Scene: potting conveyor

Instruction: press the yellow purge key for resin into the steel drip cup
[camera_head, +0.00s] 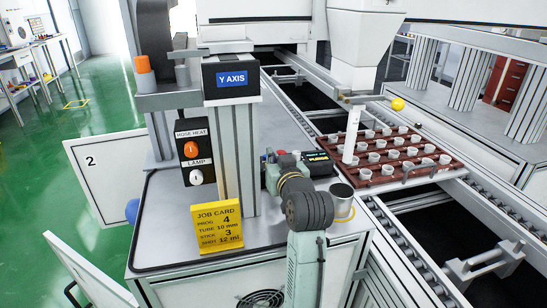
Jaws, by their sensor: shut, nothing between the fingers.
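A small dark control box (317,164) stands on the grey bench top behind my arm. Its label strip carries yellow lettering that seems to read PURGE. A yellow key cannot be made out; my arm covers part of the box. My gripper (288,164) is shut and empty, at the box's left front. Whether it touches the box cannot be told. The steel drip cup (342,201) stands upright on the bench to the right of my wrist, close to the bench's right edge. Its inside looks dark.
A yellow job card (217,229) stands at the bench front. The Y AXIS column (232,150) and hose-heat lamp panel (194,152) rise to the left. A brown tray of small pots (400,182) sits on the conveyor at right, below a white dispensing nozzle (351,134).

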